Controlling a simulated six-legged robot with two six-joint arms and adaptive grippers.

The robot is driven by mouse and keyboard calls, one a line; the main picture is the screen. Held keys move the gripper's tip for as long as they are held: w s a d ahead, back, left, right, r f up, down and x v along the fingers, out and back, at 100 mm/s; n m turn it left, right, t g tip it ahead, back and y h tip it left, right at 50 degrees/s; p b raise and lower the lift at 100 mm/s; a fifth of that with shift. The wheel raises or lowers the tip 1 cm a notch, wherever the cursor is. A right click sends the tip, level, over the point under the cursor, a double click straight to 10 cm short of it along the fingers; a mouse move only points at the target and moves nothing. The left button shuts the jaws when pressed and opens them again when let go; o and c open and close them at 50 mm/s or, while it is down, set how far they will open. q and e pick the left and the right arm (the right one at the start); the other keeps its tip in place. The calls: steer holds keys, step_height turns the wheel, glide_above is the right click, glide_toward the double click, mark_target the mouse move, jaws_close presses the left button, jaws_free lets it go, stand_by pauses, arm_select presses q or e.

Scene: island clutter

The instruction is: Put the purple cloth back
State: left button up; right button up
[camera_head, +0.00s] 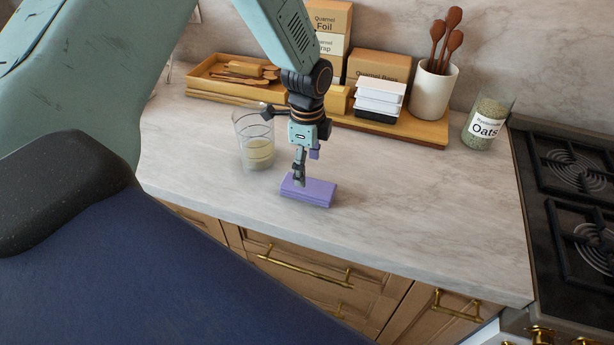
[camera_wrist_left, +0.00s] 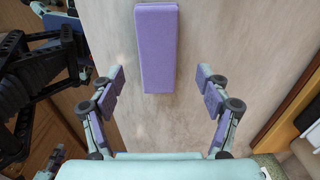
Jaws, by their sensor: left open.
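The purple cloth (camera_head: 312,191) is a flat folded block lying on the marble counter near its front edge. It also shows in the left wrist view (camera_wrist_left: 157,50), at the top, beyond and between the spread fingers. My left gripper (camera_head: 299,178) points down just over the cloth in the head view, its fingers near the cloth's left part. In the left wrist view my left gripper (camera_wrist_left: 162,95) is open, with nothing between its fingers. Whether the fingertips touch the cloth I cannot tell.
A glass (camera_head: 256,145) with pale contents stands close left of my left gripper. Behind are a wooden tray (camera_head: 425,131) with boxes, white containers (camera_head: 380,97) and a utensil crock (camera_head: 433,92). An oats jar (camera_head: 486,123) and stove (camera_head: 570,175) stand right. The counter's right part is clear.

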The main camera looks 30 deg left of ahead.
mark_target(308, 184)
arm_select(q)
step_height(308, 184, up, 7)
steer(key=shift+r, duration=0.2)
steer(key=shift+d, duration=0.2)
steer(key=shift+s, duration=0.1)
step_height(308, 184, down, 12)
steer(key=shift+a+r+p, duration=0.15)
steer(key=shift+p, duration=0.15)
steer(key=shift+r, duration=0.35)
